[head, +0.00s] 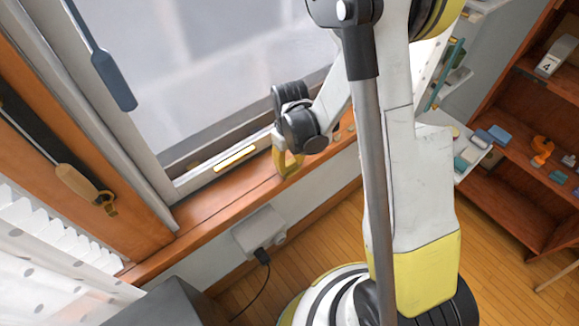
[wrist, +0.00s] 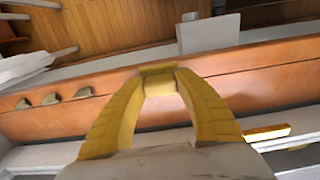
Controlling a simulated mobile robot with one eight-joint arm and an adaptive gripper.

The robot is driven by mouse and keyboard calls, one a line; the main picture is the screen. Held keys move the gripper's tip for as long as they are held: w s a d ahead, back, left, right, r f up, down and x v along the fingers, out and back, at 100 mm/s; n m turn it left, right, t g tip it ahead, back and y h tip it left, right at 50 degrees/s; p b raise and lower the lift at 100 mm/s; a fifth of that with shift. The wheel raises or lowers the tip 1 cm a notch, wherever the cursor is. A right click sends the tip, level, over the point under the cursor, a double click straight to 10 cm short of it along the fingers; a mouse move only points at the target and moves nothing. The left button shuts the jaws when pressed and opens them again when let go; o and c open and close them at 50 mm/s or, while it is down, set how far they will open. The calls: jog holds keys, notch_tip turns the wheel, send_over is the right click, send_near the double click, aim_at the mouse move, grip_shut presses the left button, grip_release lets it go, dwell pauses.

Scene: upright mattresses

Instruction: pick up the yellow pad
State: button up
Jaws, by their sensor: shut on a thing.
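My gripper (head: 288,163) is in front of the window, over the wooden sill (head: 222,206) in the head view. In the wrist view its two yellow fingers (wrist: 160,77) curve in from both sides and close on a small yellow block with a paler face, the yellow pad (wrist: 161,83). The pad sits between the fingertips, with the sill behind it. I cannot tell whether the pad touches the sill. In the head view the pad does not stand out from the yellow fingers.
A yellow strip (head: 234,158) lies on the window frame left of my gripper. A white box (head: 259,232) with a black plug is on the wall below the sill. A wooden shelf (head: 509,205) with small items stands at the right. A grey block (head: 165,300) is at lower left.

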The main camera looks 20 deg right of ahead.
aim_at(290, 162)
jog(key=shift+r+p, duration=0.4)
jog(key=shift+r, duration=0.2)
notch_tip(290, 162, up, 3)
jog(key=shift+f+p, duration=0.1)
jog(key=shift+p, duration=0.7)
jog(key=d+r+p, duration=0.2)
jog(key=d+r, duration=0.1)
jog(key=d, duration=0.2)
jog(key=s+d+r+p, duration=0.1)
jog(key=d+r+p, duration=0.1)
jog(key=d+r, duration=0.2)
jog(key=d, duration=0.2)
jog(key=shift+s+d, duration=0.3)
jog(key=o, duration=0.4)
grip_shut()
